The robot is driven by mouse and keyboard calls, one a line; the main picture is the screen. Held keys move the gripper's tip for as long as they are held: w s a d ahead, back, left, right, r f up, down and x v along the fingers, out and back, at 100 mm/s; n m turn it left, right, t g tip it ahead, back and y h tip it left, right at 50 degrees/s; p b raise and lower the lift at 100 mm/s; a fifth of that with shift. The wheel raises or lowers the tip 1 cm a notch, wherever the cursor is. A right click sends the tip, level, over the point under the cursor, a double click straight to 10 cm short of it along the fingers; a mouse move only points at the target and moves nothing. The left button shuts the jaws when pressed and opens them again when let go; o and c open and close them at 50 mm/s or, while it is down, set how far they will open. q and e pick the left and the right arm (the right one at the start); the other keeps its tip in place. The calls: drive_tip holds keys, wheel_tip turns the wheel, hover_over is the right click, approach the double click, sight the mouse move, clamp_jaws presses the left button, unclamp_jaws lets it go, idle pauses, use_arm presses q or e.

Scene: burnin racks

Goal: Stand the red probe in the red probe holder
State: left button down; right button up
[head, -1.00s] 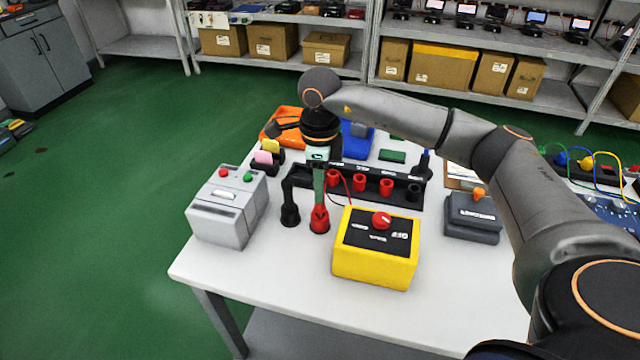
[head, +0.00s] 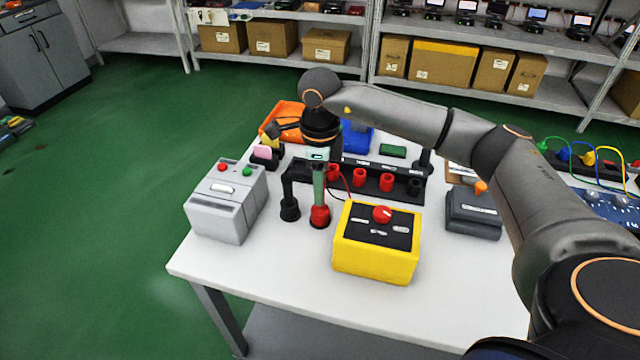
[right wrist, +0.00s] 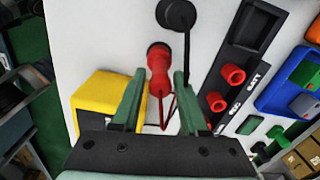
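The red probe (right wrist: 159,72) shows between my right gripper's fingers in the right wrist view, with gaps on both sides. Its far end meets a dark-rimmed round holder (right wrist: 157,49). In the head view the red holder (head: 320,216) stands on the table with the probe's place above it mostly hidden by the green fingers. My right gripper (head: 319,190) points down directly over it; its two green fingers (right wrist: 158,100) are apart. A red lead (head: 347,184) runs to the yellow box. A black holder (head: 289,212) stands just left of the red one. My left gripper is out of view.
The yellow box (head: 376,245) with a red knob stands front right of the holder. A grey box (head: 226,203) stands left. Behind is a black rack (head: 400,195) with red sockets, a blue bin (head: 357,138) and an orange bin (head: 279,118). The front table area (head: 285,275) is clear.

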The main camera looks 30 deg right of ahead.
drive_tip(key=shift+o, duration=1.3)
wheel_tip(320, 180, up, 12)
drive_tip(key=shift+r, duration=0.25)
drive_tip(key=shift+s, duration=0.15)
